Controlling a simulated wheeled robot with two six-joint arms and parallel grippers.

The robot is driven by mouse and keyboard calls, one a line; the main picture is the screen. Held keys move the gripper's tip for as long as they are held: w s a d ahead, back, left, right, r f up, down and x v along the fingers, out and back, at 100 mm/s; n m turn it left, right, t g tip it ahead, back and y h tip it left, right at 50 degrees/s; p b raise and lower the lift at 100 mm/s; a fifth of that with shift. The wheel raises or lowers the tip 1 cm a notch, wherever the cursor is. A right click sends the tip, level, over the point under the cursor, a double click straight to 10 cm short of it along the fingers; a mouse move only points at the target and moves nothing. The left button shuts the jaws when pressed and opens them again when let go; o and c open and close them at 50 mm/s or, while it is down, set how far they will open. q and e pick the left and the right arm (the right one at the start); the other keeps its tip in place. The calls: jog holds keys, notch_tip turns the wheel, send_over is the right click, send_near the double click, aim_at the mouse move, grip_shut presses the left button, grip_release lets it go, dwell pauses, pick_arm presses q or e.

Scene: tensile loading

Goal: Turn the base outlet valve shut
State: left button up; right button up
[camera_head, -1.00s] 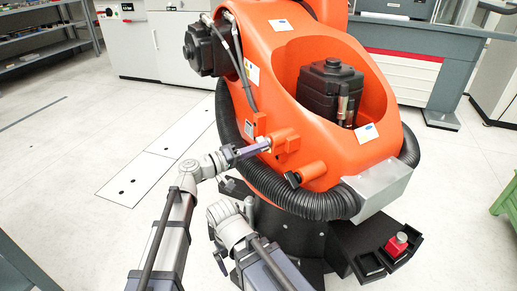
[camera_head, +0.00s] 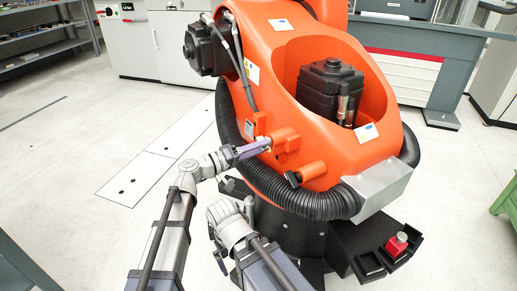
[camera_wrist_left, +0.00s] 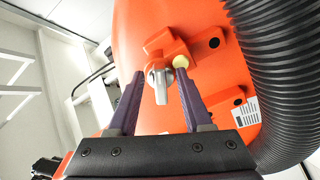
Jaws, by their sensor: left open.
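The valve is a small silver lever (camera_wrist_left: 160,82) on an orange block (camera_wrist_left: 170,45) on the orange robot body, in the left wrist view. The lever hangs downward in that picture, between the two purple fingers of my open left gripper (camera_wrist_left: 160,74). I cannot tell whether either finger touches it. In the head view my left gripper (camera_head: 264,147) reaches the orange block from the left, and its fingers largely hide the lever. My right arm is at the bottom centre of the head view; its gripper's jaw state is not clear.
The large orange robot (camera_head: 330,100) fills the middle. A black ribbed hose (camera_head: 300,203) curves along its base and stands close on the right in the wrist view. A red button (camera_head: 397,243) sits on a black tray at lower right. Floor is clear at left.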

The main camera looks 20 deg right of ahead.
pick_arm(q)
jog(key=v, duration=0.7)
jog(key=shift+a, duration=0.4)
jog(key=shift+s, duration=0.1)
jog(key=s+a+f+g+y, duration=0.1)
jog(key=s+a+f+y, duration=0.35)
jog(key=f, duration=0.35)
jog(key=s+a+f+g+y, duration=0.2)
jog(key=s+a+f+y, duration=0.1)
jog(key=a+f+y, duration=0.4)
jog(key=s+a+f+n+g+y, duration=0.1)
jog(key=s+a+f+y, duration=0.25)
jog(key=a, duration=0.45)
jog(key=s+a+f+n+y, duration=0.1)
jog(key=s+a+f+y, duration=0.25)
jog(key=a, duration=0.45)
jog(key=s+d+r+m+g+p, duration=0.1)
jog(key=s+d+r+m+p, duration=0.45)
jog(key=d, duration=0.55)
notch_tip(320, 180, up, 38)
jog(key=n+p, duration=0.2)
jog(key=p, duration=3.6)
jog(key=shift+s, duration=0.45)
